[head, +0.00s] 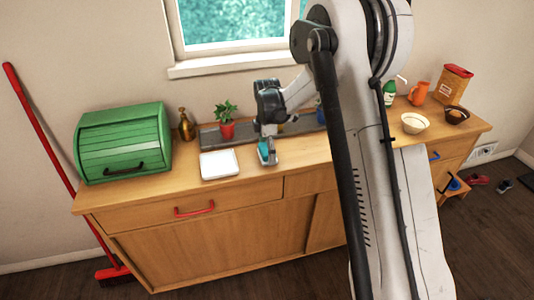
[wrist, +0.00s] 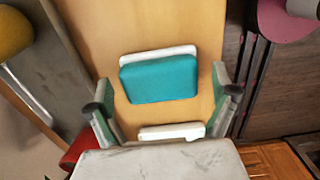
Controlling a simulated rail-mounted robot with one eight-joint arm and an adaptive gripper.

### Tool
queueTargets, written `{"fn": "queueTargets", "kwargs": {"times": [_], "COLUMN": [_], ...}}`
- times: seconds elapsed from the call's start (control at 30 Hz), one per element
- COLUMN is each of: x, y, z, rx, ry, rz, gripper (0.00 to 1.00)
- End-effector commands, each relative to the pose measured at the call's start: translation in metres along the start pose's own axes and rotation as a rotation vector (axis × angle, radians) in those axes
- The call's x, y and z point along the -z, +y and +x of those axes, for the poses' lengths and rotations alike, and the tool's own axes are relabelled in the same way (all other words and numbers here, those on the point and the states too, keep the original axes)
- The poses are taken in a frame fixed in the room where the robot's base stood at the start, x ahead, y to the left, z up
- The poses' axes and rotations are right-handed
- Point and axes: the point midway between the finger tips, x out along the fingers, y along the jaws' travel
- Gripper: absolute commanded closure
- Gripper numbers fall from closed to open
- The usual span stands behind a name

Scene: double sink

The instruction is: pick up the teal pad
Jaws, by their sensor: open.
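The teal pad (wrist: 160,78) lies on the wooden counter in the wrist view, with a white layer showing along its far edge. My gripper (wrist: 157,95) is open, with one finger to each side of the near part of the pad and clear counter between. It holds nothing. In the head view my gripper (head: 267,152) points down at the counter front, right of the white tray. A teal patch shows there, but I cannot separate pad from fingers. A small white piece (wrist: 172,131) shows between the fingers, partly hidden by my gripper body.
A white square tray (head: 219,164) and a red-potted plant (head: 227,122) are left of my gripper. A green bread box (head: 123,142) stands further left. A cream bowl (head: 415,123) and an orange jug (head: 418,93) are at the right. The counter's front edge is close.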

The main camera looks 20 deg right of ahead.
Motion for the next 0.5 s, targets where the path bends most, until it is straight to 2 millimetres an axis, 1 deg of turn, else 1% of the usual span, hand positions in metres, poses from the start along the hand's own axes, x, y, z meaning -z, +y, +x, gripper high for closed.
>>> {"fn": "queueTargets", "kwargs": {"times": [0.1, 0.4, 0.5], "x": [0.0001, 0.0001, 0.0001], "y": [0.0, 0.0, 0.0001], "z": [-0.0001, -0.0003, -0.0003], "rx": [0.0, 0.0, 0.0], "ry": [0.0, 0.0, 0.0], "rz": [0.0, 0.0, 0.0], "gripper": [0.08, 0.48, 0.59]}}
